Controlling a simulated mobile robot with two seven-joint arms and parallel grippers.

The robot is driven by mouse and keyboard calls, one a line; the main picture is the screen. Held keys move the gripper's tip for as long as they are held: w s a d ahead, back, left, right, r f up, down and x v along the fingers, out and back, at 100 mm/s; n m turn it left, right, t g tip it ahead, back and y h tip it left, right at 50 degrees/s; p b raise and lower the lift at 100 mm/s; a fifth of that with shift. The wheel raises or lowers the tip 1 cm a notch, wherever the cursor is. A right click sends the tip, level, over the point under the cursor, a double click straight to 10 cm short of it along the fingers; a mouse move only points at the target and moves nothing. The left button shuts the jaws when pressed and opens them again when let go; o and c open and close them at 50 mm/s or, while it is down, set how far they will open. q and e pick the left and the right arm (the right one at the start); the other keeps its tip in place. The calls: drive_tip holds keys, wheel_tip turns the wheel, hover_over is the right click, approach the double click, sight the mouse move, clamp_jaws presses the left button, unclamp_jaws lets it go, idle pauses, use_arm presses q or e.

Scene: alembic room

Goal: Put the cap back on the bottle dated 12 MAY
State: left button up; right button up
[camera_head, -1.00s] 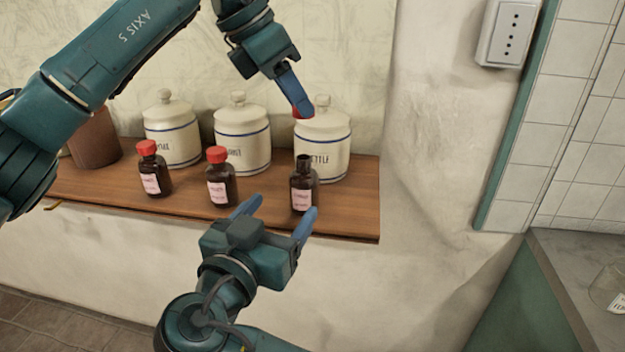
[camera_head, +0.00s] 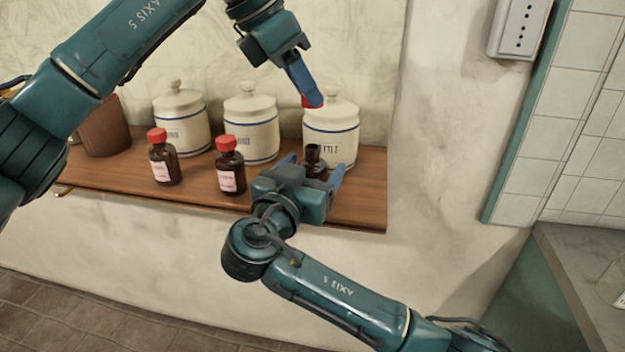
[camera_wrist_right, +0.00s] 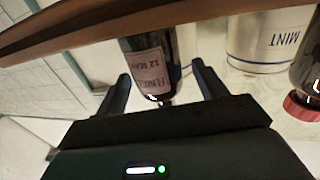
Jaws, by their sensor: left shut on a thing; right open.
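The uncapped dark bottle (camera_head: 313,155) stands upright on the wooden shelf, its lower part hidden behind my right gripper in the head view. In the right wrist view the bottle (camera_wrist_right: 152,72) shows a pink label reading 12 MAY. My right gripper (camera_head: 311,170) is open with its fingers on either side of this bottle; it also shows in the right wrist view (camera_wrist_right: 163,88). My left gripper (camera_head: 309,96) is shut on a red cap (camera_head: 312,103), held above the bottle, in front of the right jar.
Two bottles with red caps, a left one (camera_head: 163,160) and a middle one (camera_head: 230,168), stand on the shelf (camera_head: 120,178). White lidded jars (camera_head: 250,125) stand behind, with a brown pot (camera_head: 104,128) at the left. The shelf's right end is clear.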

drive_tip(key=shift+x, duration=1.15)
drive_tip(key=shift+c, duration=0.3)
drive_tip(key=c, duration=1.4)
use_arm(q)
hover_over(313, 146)
drive_tip(key=a, duration=0.1)
drive_tip(key=shift+s+a+f, duration=0.1)
drive_tip(key=shift+s+f, duration=0.05)
drive_tip(key=shift+f, duration=1.1)
drive_tip(key=shift+s+a+f, duration=0.1)
drive_tip(key=shift+s+f, duration=0.05)
drive_tip(key=shift+f, duration=1.05)
drive_tip(key=shift+f, duration=0.1)
drive_tip(key=shift+f, duration=0.8)
drive_tip(key=shift+f, duration=0.55)
use_arm(e)
clamp_jaws()
